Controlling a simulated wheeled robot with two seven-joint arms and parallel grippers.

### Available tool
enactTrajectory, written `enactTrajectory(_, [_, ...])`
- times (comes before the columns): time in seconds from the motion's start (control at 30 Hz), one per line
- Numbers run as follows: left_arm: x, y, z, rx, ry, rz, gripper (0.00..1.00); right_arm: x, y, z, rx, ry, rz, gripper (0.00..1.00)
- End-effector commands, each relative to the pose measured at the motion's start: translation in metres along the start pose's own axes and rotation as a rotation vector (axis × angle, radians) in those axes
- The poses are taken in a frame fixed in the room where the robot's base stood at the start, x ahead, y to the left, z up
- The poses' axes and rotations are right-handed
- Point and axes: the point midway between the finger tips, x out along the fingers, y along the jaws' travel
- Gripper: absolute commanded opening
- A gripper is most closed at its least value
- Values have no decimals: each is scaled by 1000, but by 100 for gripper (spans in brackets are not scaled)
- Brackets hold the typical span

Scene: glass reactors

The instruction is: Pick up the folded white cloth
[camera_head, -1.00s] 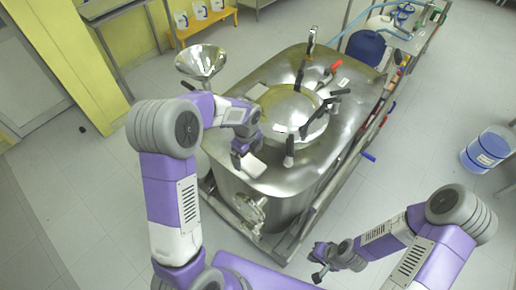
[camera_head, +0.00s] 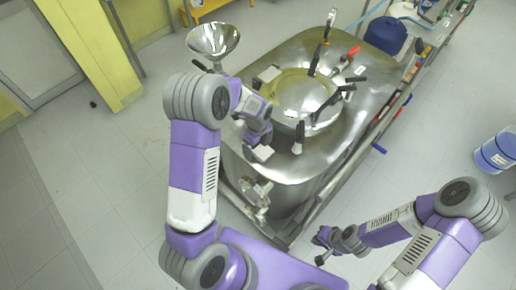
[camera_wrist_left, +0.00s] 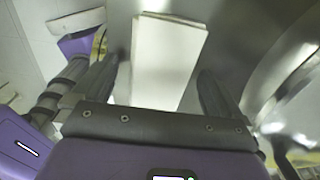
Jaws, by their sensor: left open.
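The folded white cloth (camera_head: 258,153) lies on the near left part of the steel reactor's top. In the left wrist view the cloth (camera_wrist_left: 168,55) is a pale rectangle lying ahead of and between the fingers. My left gripper (camera_head: 257,140) is open, just over the cloth in the head view. The left wrist view shows its two dark fingers (camera_wrist_left: 160,85) spread on either side of the cloth; I cannot tell whether they touch it. My right gripper (camera_head: 325,240) hangs at the lower middle of the head view, away from the cloth; its jaw state is unclear.
The steel reactor (camera_head: 335,140) has a round lid (camera_head: 305,92) with dark-handled clamps close to my left gripper. A metal funnel (camera_head: 213,40) stands at its left rear. A blue container (camera_head: 385,35) is behind it.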

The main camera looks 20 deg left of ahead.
Motion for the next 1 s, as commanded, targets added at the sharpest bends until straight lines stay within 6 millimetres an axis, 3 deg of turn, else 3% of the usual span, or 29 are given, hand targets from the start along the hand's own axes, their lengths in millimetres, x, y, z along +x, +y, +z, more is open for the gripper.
enactTrajectory(0.03, [0,0,0,0,0,0,100,0,0,0,0,0,0,0])
enactTrajectory(0.4, [0,0,0,-1,0,0,43,0,0,0,0,0,0,0])
enactTrajectory(0.47, [-1,0,0,0,0,0,37,0,0,0,0,0,0,0])
enactTrajectory(0.73, [-10,-1,0,-1,0,-3,37,-2,-1,0,0,0,0,0])
enactTrajectory(1.0, [-63,-1,1,-1,-1,-6,37,-11,-4,0,0,0,0,0])
